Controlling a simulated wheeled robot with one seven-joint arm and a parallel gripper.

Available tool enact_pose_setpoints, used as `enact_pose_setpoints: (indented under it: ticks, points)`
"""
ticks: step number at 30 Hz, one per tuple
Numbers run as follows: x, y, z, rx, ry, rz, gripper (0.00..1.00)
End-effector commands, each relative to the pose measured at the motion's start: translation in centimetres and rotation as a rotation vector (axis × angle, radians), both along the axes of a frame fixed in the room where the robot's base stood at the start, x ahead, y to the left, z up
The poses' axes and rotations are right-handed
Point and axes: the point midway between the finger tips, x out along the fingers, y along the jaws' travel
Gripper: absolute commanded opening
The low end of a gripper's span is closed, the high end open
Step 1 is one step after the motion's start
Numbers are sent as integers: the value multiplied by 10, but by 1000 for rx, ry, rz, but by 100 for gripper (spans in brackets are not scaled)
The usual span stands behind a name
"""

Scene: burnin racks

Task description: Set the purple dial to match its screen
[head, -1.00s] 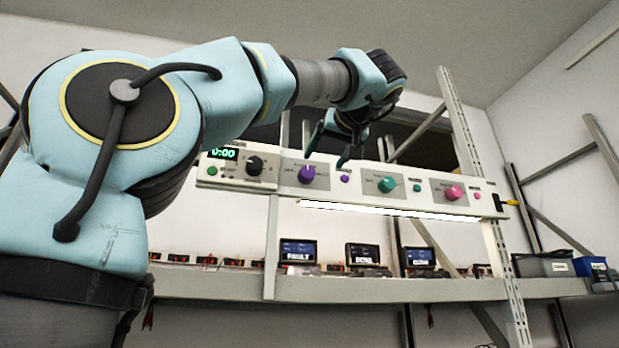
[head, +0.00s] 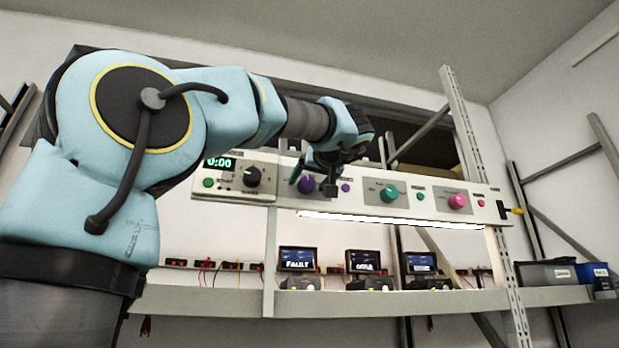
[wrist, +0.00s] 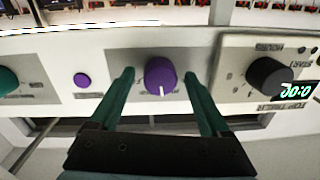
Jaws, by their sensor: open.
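The purple dial (head: 306,185) is on the long white panel, and its lower part shows between my fingers in the head view. In the wrist view the purple dial (wrist: 160,76) lies between my two green fingertips, with a gap on each side. Its white pointer line points toward the bottom of that picture. My gripper (head: 314,182) is open around the dial, not visibly touching it. It also shows in the wrist view (wrist: 159,75). A small screen (head: 297,259) on the shelf roughly below the dial seems to read FAULT.
A small purple button (wrist: 82,79) is beside the dial. A black knob (head: 252,176) and a green 0:00 display (head: 221,163) are on the timer box at left. A teal dial (head: 389,193) and a pink dial (head: 457,201) are to the right. A lit tube (head: 390,220) runs below.

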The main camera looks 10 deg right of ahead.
Motion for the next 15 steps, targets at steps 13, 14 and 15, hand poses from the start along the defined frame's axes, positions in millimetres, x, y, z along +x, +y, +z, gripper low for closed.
enact_pose_setpoints:
  ticks: [13, 14, 15]
  points:
    - [0, 0, 0, 1, 0, 0, 51]
    - [0, 0, 0, 1, 0, 0, 48]
    - [0, 0, 0, 1, 0, 0, 43]
